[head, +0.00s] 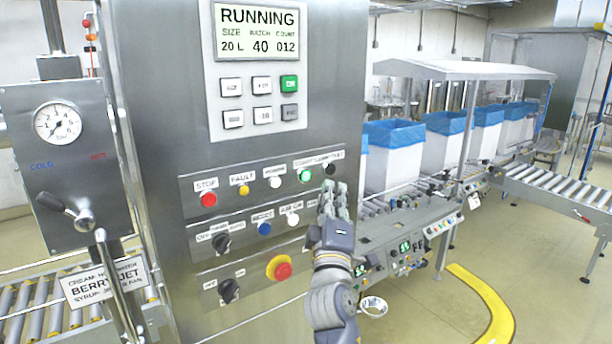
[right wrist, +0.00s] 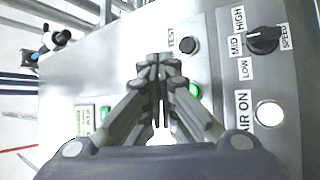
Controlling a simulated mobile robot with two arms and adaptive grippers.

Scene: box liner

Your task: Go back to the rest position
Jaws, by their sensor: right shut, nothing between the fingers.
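My right gripper (head: 334,190) is in front of the right edge of the steel control panel (head: 158,120), its fingers pointing up toward the top button row. In the right wrist view my right gripper (right wrist: 158,62) has its fingers together with nothing between them. That green button (head: 305,175) shows unobstructed in the head view. I cannot tell whether the fingertips touch the panel. My left gripper is not in view.
The panel display (head: 257,30) reads RUNNING, 20 L, 40, 012. A red emergency button (head: 279,267) and selector knobs (head: 221,243) stick out low on the panel. A conveyor with white boxes in blue liners (head: 390,160) stands right.

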